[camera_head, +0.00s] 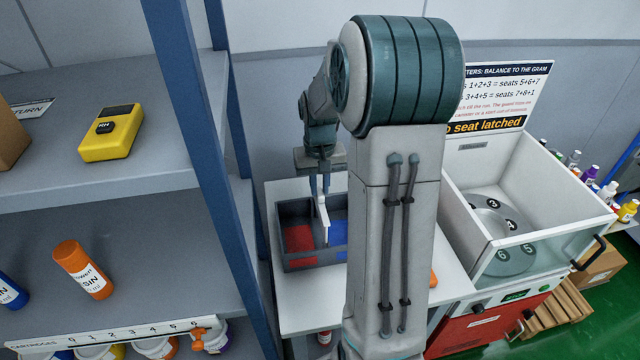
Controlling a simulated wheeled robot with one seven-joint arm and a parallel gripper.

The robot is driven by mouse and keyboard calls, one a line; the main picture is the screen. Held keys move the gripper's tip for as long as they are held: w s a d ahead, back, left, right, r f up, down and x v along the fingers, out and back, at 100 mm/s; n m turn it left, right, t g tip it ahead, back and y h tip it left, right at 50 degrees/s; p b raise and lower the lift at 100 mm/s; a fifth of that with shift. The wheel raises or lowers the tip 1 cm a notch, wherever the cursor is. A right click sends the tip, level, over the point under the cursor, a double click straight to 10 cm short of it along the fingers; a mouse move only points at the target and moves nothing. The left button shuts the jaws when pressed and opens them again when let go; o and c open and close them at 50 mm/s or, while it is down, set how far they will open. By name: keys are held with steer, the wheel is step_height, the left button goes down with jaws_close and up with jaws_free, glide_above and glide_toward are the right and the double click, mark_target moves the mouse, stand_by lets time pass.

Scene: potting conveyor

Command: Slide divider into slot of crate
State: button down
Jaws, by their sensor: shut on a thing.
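The crate (283,229) is a dark grey open box on a white table, left of my arm. A red area shows on its floor at the left and a blue area at the right. The divider (323,219) is a thin white upright plate between the red and blue areas. My gripper (320,192) is above the crate, pointing down, shut on the divider's top. The divider's lower part reaches down inside the crate's outline. I cannot tell whether it sits in a slot. My arm hides the crate's right end.
A blue-posted shelf (185,110) stands close at the left, with a yellow device (111,133) and an orange cartridge (83,269). A white-walled centrifuge (540,185) with numbered seats stands at the right. Bare white table (300,312) shows in front of the crate.

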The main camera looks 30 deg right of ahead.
mark_target(320, 207)
steer(key=shift+f+b, duration=3.1)
steer(key=shift+f, duration=1)
steer(key=c, duration=1.3)
jaws_free()
steer(key=shift+r, duration=0.1)
step_height(320, 207, up, 14)
steer(key=shift+f+b, duration=0.15)
steer(key=shift+b, duration=0.3)
